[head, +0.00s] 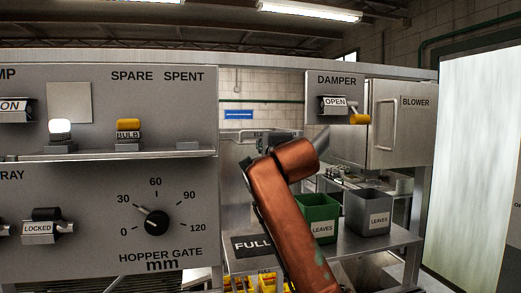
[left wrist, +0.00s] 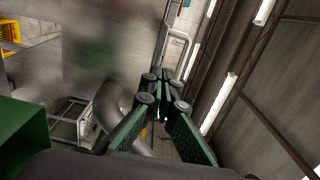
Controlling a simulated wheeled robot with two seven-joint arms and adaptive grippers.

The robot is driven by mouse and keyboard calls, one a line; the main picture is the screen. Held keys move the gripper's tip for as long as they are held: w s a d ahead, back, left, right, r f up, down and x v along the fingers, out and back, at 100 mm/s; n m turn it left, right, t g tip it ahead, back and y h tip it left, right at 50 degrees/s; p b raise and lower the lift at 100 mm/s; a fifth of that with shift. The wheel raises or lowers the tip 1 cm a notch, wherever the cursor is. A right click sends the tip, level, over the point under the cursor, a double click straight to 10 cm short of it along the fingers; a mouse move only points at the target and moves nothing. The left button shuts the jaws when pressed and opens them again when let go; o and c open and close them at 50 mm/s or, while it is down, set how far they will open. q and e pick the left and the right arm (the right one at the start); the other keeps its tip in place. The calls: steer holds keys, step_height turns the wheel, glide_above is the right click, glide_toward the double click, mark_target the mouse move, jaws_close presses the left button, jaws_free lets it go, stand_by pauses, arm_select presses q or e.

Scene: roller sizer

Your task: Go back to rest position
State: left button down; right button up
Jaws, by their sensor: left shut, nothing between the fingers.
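My left gripper (left wrist: 164,92) shows in the left wrist view with its dark, green-padded fingers drawn together and nothing between them. It is in the air, with a grey pipe and a blurred grey surface beyond it. In the head view my copper-coloured arm rises from the bottom middle, in front of the opening between the panels. Its upper end is below the damper panel (head: 317,88), and the gripper there is mostly hidden behind it. My right gripper is in neither view.
The control panel (head: 95,180) with a dial (head: 157,223) and a yellow spare bulb (head: 128,128) fills the left. A green bin (head: 318,213) and a grey bin (head: 367,214) stand on the metal table (head: 398,237) behind my arm. A blower box (head: 402,122) is at right.

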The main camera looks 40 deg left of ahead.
arm_select(q)
steer(key=b+v, duration=0.1)
steer(key=v, duration=0.7)
steer(key=shift+s+d, duration=0.3)
steer(key=shift+r, duration=0.1)
